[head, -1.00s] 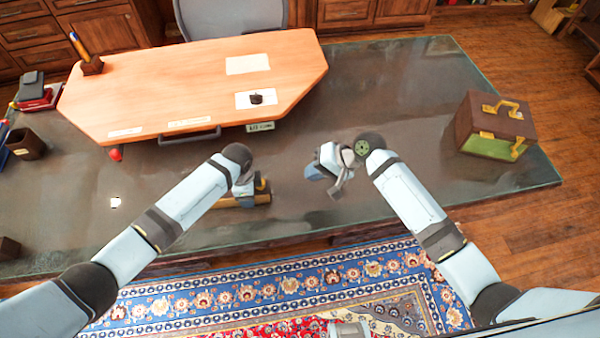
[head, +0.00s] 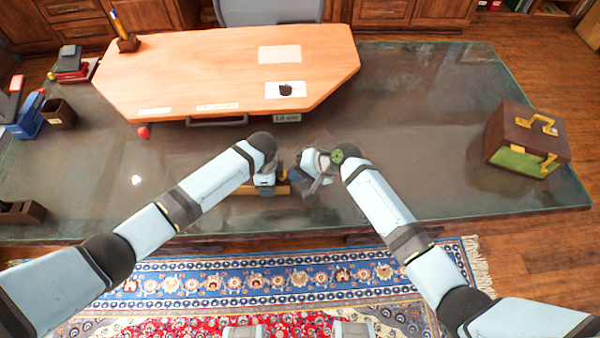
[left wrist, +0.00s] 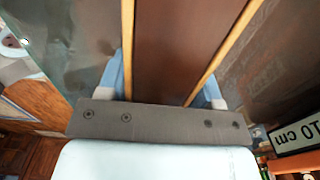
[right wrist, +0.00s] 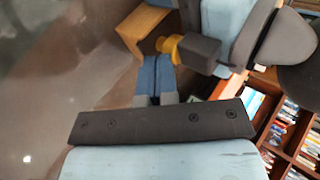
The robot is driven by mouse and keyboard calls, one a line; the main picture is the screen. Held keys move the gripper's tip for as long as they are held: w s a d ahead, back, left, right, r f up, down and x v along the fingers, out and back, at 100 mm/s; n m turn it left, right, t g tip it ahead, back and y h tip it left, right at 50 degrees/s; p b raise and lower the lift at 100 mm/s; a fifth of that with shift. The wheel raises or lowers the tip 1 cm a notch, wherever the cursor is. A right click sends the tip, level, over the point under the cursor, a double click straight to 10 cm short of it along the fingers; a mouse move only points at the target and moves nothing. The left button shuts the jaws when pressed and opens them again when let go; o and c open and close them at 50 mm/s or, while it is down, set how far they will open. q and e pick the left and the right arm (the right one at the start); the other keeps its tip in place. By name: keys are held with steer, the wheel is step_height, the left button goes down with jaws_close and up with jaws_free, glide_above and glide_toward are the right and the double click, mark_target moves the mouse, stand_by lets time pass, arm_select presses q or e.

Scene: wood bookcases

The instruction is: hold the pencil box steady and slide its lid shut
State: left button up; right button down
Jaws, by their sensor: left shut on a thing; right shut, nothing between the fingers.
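The pencil box (head: 238,189) is a low wooden box on the dark glass-topped desk, mostly hidden by my left arm in the head view. My left gripper (head: 268,188) is shut on it, with one blue finger on each long side. In the left wrist view the box (left wrist: 175,50) shows light wood edges with a dark brown surface between; I cannot tell lid from inside. My right gripper (head: 307,194) is shut and empty, just right of the box. In the right wrist view its blue fingertips (right wrist: 154,75) are together, apart from the box's wooden end (right wrist: 140,28).
A wooden drawing board (head: 220,75) with a dark handle lies behind the grippers. A "10 cm" label (left wrist: 297,135) shows in the left wrist view. A brown and green case (head: 526,140) stands at the right. The desk between case and right arm is clear.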

arm_select(q)
steer(key=shift+s+a+f, duration=0.1)
steer(key=shift+a+f, duration=0.1)
